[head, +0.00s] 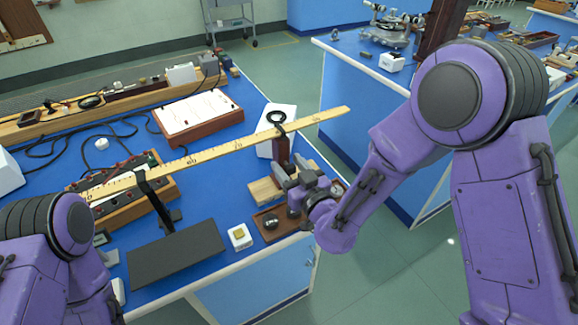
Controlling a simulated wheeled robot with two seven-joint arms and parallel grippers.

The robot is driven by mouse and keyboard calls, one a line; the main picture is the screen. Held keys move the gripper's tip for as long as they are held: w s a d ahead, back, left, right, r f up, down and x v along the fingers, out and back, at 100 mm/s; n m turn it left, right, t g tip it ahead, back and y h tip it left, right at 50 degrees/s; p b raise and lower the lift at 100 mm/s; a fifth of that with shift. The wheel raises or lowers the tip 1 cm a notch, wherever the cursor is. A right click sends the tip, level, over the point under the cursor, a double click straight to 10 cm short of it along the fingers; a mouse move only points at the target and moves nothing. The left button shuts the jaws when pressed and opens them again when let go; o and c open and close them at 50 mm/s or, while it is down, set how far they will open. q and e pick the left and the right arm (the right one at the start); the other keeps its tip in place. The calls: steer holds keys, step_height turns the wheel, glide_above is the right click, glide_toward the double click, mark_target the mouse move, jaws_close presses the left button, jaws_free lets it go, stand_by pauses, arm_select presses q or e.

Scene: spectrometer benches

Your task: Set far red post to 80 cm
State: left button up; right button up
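A long yellow wooden metre stick (225,147) runs aslant above the near blue bench, from lower left to upper right. A dark clamp stand (152,195) meets it left of the middle. Toward its far right end, a dark red post (281,150) stands at the stick with a black ring (276,117) on top. The scale figures are too small to read surely. My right gripper (288,180) is at the lower part of this post, close to or touching it; its fingers are small and partly hidden. My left arm shows at lower left, its gripper out of view.
A black plate (176,252), a small white box with a yellow top (240,236) and a brown tray (269,232) with dark weights lie near the front edge. A pale wooden block (262,192) is beside my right gripper. A white board (197,111) and cables lie behind.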

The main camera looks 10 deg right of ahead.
steer(key=shift+a, duration=0.1)
steer(key=shift+s, duration=0.15)
steer(key=b+v, duration=0.1)
steer(key=v, duration=0.3)
steer(key=shift+s+f+b, duration=0.2)
steer(key=shift+s+b, duration=0.1)
steer(key=shift+b, duration=0.1)
steer(key=p+v, duration=0.5)
steer(key=shift+s+d+r+p, duration=0.25)
steer(key=shift+s+p, duration=0.1)
steer(key=shift+p, duration=0.05)
